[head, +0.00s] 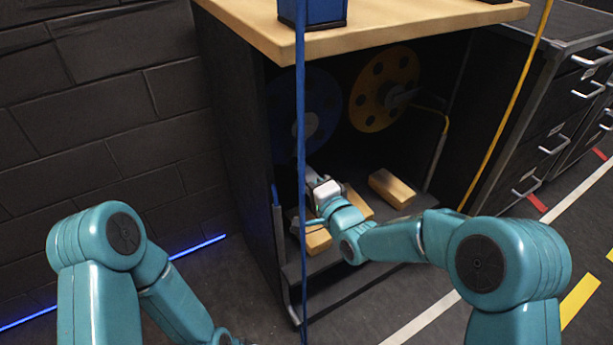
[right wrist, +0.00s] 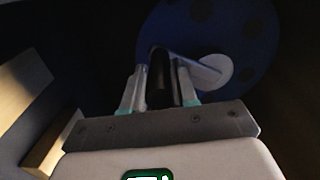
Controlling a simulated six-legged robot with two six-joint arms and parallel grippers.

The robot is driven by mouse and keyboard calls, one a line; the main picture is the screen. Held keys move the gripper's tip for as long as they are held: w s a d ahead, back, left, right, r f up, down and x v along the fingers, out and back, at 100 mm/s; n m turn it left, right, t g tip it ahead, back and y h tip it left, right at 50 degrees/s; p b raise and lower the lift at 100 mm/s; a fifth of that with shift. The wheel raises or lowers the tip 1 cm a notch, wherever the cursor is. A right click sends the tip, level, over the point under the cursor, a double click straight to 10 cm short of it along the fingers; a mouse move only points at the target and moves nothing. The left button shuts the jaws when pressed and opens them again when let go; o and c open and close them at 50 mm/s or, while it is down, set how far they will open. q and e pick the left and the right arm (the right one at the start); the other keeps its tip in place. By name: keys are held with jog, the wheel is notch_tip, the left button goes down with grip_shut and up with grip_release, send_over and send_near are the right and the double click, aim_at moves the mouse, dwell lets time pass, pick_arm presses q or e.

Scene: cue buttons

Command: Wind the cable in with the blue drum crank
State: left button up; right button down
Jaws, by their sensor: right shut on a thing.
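The blue drum (head: 320,105) is inside the dark cabinet, partly hidden by the hanging blue cable (head: 301,120). It fills the back of the right wrist view (right wrist: 245,35). Its pale crank arm (right wrist: 203,72) runs from a round hub to a dark handle (right wrist: 159,72). My right gripper (head: 310,176) reaches into the cabinet below the blue drum. In the right wrist view its two fingers (right wrist: 160,88) stand either side of the handle, shut on it. My left arm is at the lower left in the head view; its gripper is out of frame.
A yellow drum (head: 368,98) sits right of the blue one, with a yellow cable (head: 515,95) outside. Wooden blocks (head: 392,188) lie on the cabinet floor. A wooden top (head: 400,28) overhangs. Dark drawers (head: 560,125) stand to the right.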

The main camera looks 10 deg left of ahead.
jog(key=c, duration=0.9)
grip_release()
jog(key=p+v, duration=0.3)
jog(key=v, duration=1.3)
jog(key=shift+s+d, duration=0.1)
jog(key=shift+s, duration=0.05)
